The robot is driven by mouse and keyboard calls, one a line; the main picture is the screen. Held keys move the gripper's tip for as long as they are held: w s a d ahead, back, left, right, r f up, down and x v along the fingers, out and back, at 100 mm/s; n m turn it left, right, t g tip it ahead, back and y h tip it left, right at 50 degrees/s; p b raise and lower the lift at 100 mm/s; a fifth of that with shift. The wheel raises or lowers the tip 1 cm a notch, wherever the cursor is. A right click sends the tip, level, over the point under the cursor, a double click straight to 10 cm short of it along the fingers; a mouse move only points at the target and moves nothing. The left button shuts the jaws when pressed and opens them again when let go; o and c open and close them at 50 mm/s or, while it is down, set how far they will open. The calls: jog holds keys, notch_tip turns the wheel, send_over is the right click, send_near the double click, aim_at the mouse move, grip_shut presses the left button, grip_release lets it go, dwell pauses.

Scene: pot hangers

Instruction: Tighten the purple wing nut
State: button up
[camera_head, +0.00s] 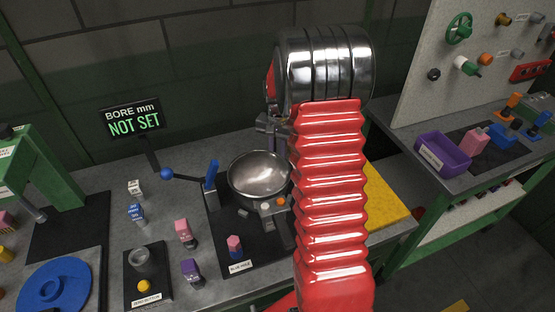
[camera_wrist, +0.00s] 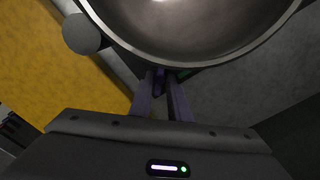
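A small dark purple piece (camera_wrist: 159,82), perhaps the purple wing nut, shows between my fingertips in the wrist view, just below the rim of a steel bowl (camera_wrist: 190,15). It is dim and mostly hidden, so its shape is unclear. My gripper (camera_wrist: 164,80) has its two fingers close together at the tips, beside this piece; I cannot tell whether they touch it.
A sign (camera_head: 134,119) reads "BORE mm NOT SET". Several coloured blocks, including a purple one (camera_head: 190,271), stand on the bench. A yellow mat (camera_head: 388,200) lies right of my arm. A purple bin (camera_head: 443,155) sits on the right bench.

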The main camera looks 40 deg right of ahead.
jog(key=o, duration=0.4)
jog(key=shift+r, duration=2.45)
jog(key=shift+r, duration=0.1)
notch_tip(320, 180, up, 14)
jog(key=shift+f, duration=0.2)
